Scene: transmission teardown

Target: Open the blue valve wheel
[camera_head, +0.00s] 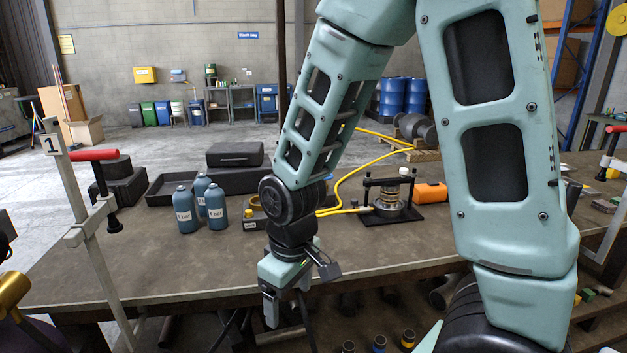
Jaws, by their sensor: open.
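I cannot make out a blue valve wheel in this view; my arm hides part of the table. My gripper (288,312) hangs pointing down at the front edge of the table, with its fingers apart and nothing seen between them. Several blue bottles (187,212) with "bar" labels stand upright on the table, left of my gripper and farther back. A yellow hose (345,180) runs behind my arm to a black press-like fixture (390,208) on the table.
The brown table (120,265) has bare room at its front left. A white clamp post with a red handle (95,155) stands at the left. A black tray (170,190) and dark case (235,154) lie behind the bottles. An orange box (430,192) is by the fixture.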

